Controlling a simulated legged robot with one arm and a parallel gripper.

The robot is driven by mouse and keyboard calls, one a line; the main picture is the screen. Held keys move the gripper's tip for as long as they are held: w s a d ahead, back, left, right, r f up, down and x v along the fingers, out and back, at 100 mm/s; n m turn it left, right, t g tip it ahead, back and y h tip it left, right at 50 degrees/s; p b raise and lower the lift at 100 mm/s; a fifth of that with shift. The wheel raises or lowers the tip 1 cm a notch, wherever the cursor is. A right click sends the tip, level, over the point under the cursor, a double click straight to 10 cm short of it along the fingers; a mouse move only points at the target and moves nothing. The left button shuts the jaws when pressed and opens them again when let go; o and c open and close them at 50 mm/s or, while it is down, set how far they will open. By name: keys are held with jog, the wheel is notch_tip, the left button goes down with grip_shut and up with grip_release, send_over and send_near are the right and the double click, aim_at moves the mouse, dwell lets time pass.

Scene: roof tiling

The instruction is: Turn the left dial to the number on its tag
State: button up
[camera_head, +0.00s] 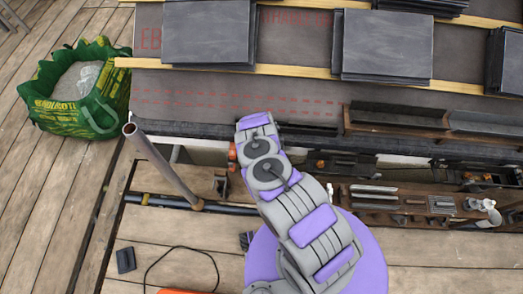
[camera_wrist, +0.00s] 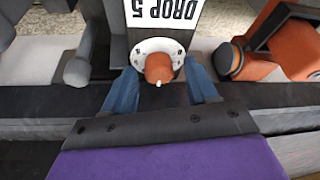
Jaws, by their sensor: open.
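In the wrist view, a dial with a white, marked round plate (camera_wrist: 144,47) and an orange knob (camera_wrist: 158,68) sits at upper middle. A small pale tip shows on the knob's near side. The white tag (camera_wrist: 165,14) beside it reads "DROP 5", cut by the top edge. My gripper (camera_wrist: 160,72) is open, its blue fingers on either side of the knob; whether they touch it I cannot tell. The plate's markings are too small to read. In the head view my arm hides the gripper and dial; a bit of orange (camera_head: 232,152) shows beside the arm.
Orange and dark fittings (camera_wrist: 300,48) stand close right of the dial, and a grey rounded part (camera_wrist: 78,70) left. Slate stacks (camera_head: 208,30) lie on the roof battens. A metal pole (camera_head: 160,165) leans left of my arm; a green bag (camera_head: 75,115) stands farther left.

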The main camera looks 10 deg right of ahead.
jog(key=shift+c, duration=0.3)
jog(key=c, duration=1)
jog(key=shift+m, duration=0.4)
jog(key=m, duration=0.1)
jog(key=m+h+b, duration=0.1)
jog(key=shift+w+a+f+m, duration=0.1)
jog(key=shift+a+m, duration=0.1)
jog(key=shift+m, duration=0.2)
jog(key=m+h+b, duration=0.1)
jog(key=m+b, duration=0.1)
jog(key=m, duration=0.1)
jog(key=shift+g, duration=0.4)
jog(key=shift+m+g+h, duration=0.4)
jog(key=shift+m+h, duration=0.2)
jog(key=shift+m, duration=0.8)
jog(key=shift+w+m+g+h, duration=0.15)
jog(key=shift+m+g, duration=0.25)
jog(key=shift+m, duration=0.75)
jog(key=shift+s+m+g+h, duration=0.1)
jog(key=shift+m+g+h, duration=0.25)
jog(key=shift+m, duration=0.8)
